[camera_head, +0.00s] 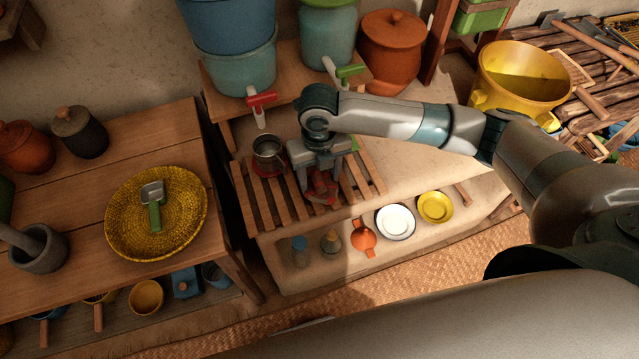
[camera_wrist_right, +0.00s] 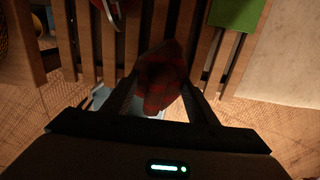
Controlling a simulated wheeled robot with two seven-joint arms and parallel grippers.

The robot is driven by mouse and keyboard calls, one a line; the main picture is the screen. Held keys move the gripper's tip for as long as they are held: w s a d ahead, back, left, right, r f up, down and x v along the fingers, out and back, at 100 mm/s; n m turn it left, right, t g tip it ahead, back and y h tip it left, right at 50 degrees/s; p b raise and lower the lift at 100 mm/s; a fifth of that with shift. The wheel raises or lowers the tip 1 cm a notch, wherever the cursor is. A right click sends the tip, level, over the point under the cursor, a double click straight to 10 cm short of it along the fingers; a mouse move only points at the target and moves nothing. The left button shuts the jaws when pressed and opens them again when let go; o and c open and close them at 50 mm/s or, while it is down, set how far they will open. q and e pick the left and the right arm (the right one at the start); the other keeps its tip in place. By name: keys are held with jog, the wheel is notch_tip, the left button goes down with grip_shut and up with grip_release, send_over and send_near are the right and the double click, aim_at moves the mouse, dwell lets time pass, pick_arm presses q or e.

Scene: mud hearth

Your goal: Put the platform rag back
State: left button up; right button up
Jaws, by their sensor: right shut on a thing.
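The rag (camera_head: 322,190) is red with a dark check pattern. My right gripper (camera_head: 320,183) is shut on it above the slatted wooden platform (camera_head: 248,200), near its front middle. In the right wrist view the bunched rag (camera_wrist_right: 160,80) sits between the two fingers of my right gripper (camera_wrist_right: 160,92), with slats behind it. I cannot tell whether the rag touches the slats. My left gripper is not in view.
A metal cup (camera_head: 268,150) stands left of my right gripper, below a red tap (camera_head: 261,99). A green tap (camera_head: 349,72) is behind my forearm. A lower shelf holds a white plate (camera_head: 396,221), a yellow plate (camera_head: 435,207) and an orange pot (camera_head: 363,238).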

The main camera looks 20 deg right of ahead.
aim_at(319, 186)
jog(key=shift+f+p, duration=0.6)
jog(key=shift+f, duration=1.4)
jog(key=shift+f, duration=0.1)
jog(key=o, duration=1)
